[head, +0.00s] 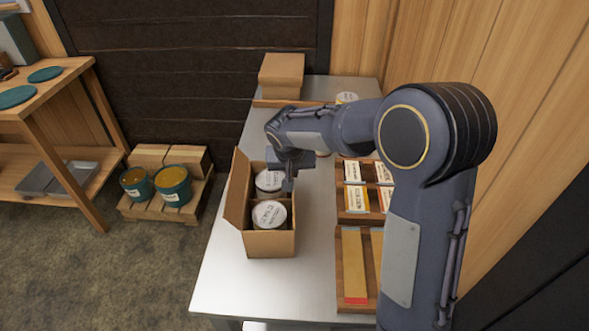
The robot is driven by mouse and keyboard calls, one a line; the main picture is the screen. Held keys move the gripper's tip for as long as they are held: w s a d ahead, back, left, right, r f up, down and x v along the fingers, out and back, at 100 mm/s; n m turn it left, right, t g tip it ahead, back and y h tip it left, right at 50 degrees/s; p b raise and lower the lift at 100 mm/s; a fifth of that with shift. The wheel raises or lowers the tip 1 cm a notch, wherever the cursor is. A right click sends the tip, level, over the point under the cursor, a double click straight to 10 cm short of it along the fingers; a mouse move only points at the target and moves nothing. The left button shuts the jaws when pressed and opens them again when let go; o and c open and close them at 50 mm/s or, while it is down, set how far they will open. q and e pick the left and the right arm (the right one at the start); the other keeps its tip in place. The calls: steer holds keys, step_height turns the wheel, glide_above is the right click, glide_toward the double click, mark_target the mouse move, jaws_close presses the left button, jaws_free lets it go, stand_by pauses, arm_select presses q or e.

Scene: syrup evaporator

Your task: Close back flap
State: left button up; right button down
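An open cardboard box (270,245) stands on the metal table, with two white-lidded tins in it, one nearer (269,214) and one farther (270,180). Its left flap (237,190) stands up, leaning outward. I cannot make out the back flap clearly; my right arm and gripper cover part of the box's far right side. My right gripper (289,186) points down at the box's right edge, beside the farther tin. Its fingers are too small and dark to tell whether they are open or touching the box. My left gripper is out of view.
Wooden trays with labelled packets (354,198) and with long strips (351,265) lie right of the box. A closed carton (281,75) stands at the table's back. The table (225,275) is clear at the front left. Teal tins (173,185) stand on a low pallet.

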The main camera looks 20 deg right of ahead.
steer(key=shift+a, duration=0.1)
steer(key=c, duration=2.1)
jaws_free()
steer(key=o, duration=0.5)
steer(key=shift+c, duration=0.2)
steer(key=v, duration=0.7)
steer(key=shift+a+r, duration=0.2)
steer(key=shift+r, duration=0.15)
